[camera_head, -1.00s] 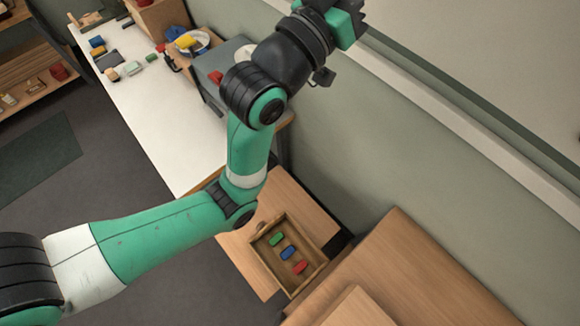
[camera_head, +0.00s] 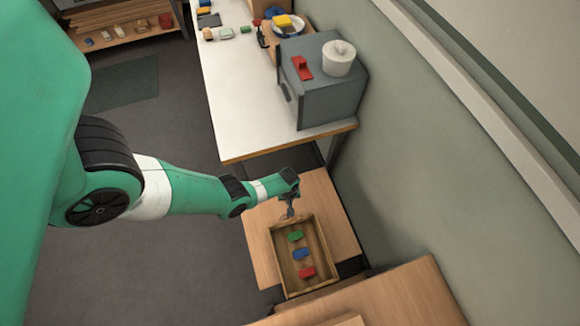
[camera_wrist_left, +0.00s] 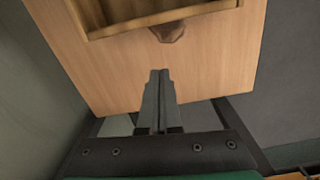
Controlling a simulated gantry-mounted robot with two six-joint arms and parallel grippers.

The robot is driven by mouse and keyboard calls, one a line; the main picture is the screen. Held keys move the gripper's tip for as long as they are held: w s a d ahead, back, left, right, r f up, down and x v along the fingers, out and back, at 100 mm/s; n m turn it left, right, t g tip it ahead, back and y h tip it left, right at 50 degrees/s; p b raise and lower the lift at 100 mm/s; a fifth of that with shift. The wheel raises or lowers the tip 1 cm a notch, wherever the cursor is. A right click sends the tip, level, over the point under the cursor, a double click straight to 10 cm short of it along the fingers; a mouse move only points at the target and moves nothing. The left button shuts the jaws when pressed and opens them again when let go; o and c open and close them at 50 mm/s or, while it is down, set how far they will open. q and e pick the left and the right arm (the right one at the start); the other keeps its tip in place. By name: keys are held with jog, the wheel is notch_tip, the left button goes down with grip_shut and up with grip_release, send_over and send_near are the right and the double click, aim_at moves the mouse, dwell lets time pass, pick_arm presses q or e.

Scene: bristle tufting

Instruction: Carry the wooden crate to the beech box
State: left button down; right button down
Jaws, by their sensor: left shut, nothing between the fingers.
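The wooden crate (camera_head: 277,262) is a shallow open tray with a green, a blue and a red block inside. It rests on a light wood top (camera_head: 338,222) beyond the white table's end. In the left wrist view, the crate's wall (camera_wrist_left: 130,23) shows at the top, with a brown knob-like handle (camera_wrist_left: 168,32) on it. My left gripper (camera_head: 290,210) is at the crate's far side. Its fingers (camera_wrist_left: 160,75) are together and empty, apart from the handle. A light wood block-like piece (camera_head: 400,292) stands at lower right; I cannot tell whether it is the beech box.
The white table (camera_head: 240,100) carries a grey cabinet (camera_head: 325,85) with a red block and a white roll on top. A green-grey wall runs close along the right. Open dark floor (camera_head: 170,240) lies left of the crate.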

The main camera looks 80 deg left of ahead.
pick_arm(q)
jog(key=f+b, duration=1.1)
jog(key=shift+s+d+f, duration=0.1)
jog(key=shift+s+f, duration=0.1)
jog(key=shift+d+r+p, duration=0.65)
jog(key=shift+w+d, duration=0.1)
jog(key=shift+d, duration=1.25)
